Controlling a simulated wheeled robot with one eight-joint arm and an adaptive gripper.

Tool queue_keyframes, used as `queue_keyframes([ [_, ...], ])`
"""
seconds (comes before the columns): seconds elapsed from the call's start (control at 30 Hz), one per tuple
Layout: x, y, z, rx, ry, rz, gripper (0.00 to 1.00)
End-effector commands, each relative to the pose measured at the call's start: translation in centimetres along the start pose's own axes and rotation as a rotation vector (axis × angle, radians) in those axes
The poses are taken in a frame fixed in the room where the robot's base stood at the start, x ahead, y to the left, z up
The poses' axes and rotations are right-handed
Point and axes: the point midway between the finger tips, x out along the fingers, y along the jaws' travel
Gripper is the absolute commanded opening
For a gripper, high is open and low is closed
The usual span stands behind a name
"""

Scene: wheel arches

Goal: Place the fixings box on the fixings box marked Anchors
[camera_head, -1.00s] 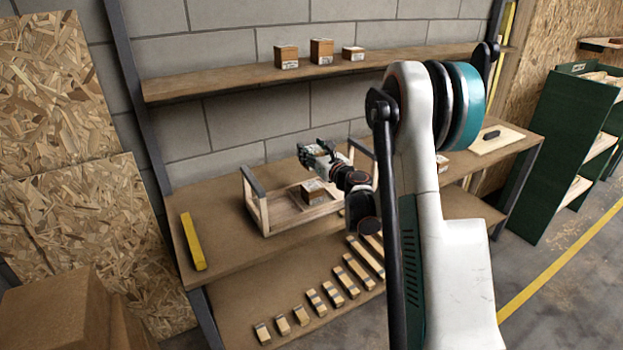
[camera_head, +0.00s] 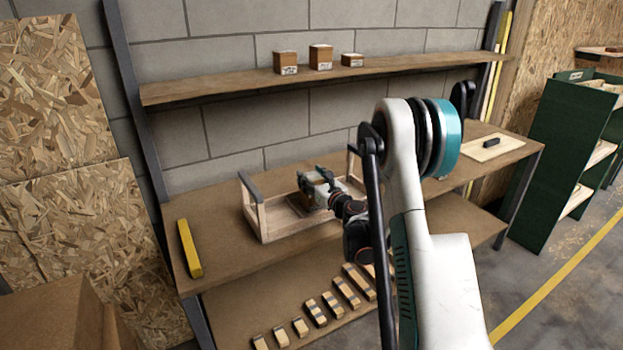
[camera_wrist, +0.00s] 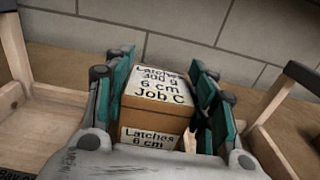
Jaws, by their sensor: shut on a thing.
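A brown fixings box (camera_wrist: 157,118) with white labels reading "Latches", "6 cm" and "Job C" sits between my fingers in the wrist view. My gripper (camera_wrist: 160,92) is shut on it, with a teal-padded finger on either side. I cannot tell whether the box touches the carrier floor. Three brown boxes stand on the upper shelf: left (camera_head: 286,62), middle (camera_head: 321,57) and right (camera_head: 352,60). Their labels are too small to read, so I cannot tell which is Anchors.
The carrier's uprights and handles (camera_head: 250,187) rise beside my gripper. The upper shelf (camera_head: 215,86) is bare at both sides of the boxes. A yellow bar (camera_head: 190,248) lies on the bench at left. Several wooden blocks (camera_head: 330,305) lie on the lower shelf.

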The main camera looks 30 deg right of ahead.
Motion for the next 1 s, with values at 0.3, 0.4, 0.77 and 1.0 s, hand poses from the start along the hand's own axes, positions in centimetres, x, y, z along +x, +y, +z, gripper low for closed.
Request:
queue_keyframes([
  [0.3,0.0,0.0,-0.2,0.000,0.000,0.000,0.71],
  [0.4,0.0,0.0,-0.2,0.000,0.000,0.000,0.71],
  [0.77,-3.0,-0.1,0.3,0.000,0.000,-0.002,0.71],
  [1.0,-6.5,-0.1,0.2,0.000,0.000,-0.001,0.71],
])
